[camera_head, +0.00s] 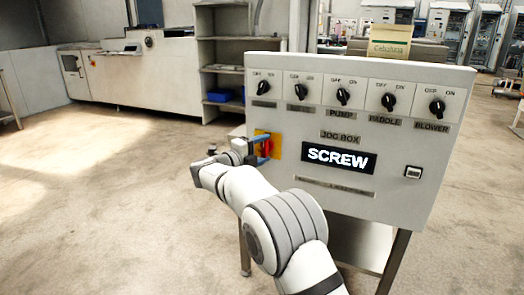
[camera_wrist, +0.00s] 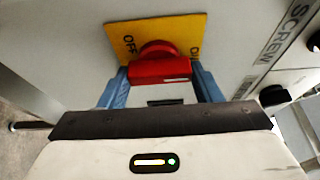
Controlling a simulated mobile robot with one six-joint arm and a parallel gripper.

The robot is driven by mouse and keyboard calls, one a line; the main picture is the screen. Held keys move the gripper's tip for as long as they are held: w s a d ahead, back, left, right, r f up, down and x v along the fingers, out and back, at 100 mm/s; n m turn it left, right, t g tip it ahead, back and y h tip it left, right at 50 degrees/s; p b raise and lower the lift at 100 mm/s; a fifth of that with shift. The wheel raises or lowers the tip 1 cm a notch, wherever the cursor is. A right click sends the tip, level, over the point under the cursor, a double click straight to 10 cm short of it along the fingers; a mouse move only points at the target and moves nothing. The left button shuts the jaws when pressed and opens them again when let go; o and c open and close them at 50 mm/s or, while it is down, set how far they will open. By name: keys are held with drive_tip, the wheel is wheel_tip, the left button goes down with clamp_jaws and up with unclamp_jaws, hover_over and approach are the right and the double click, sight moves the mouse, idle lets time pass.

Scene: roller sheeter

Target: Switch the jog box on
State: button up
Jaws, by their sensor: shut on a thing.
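The jog box (camera_head: 390,200) is a pale grey panel on legs, with a lit display reading "SCREW". On its left side is a red rotary switch on a yellow plate (camera_head: 275,141). In the wrist view the red switch (camera_wrist: 160,68) sits on the yellow plate (camera_wrist: 185,28), which is marked OFF at left and ON at right, partly hidden. My gripper (camera_head: 257,150) is at the switch. In the wrist view its blue fingers (camera_wrist: 163,85) stand on either side of the red handle and are shut on it. The handle lies crosswise between them.
Several black knobs (camera_head: 343,93) run along the panel's top, with labels including PUMP, PADDLE and BLOWER. A cream machine (camera_head: 140,70) and shelves (camera_head: 222,65) stand behind. The floor at left is clear.

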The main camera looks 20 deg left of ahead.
idle(0.4)
drive_tip(key=o, duration=1)
drive_tip(key=p+v, duration=0.2)
drive_tip(key=v, duration=0.5)
drive_tip(key=shift+s+a, duration=0.15)
drive_tip(key=shift+s, duration=0.25)
drive_tip(key=shift+s, duration=0.1)
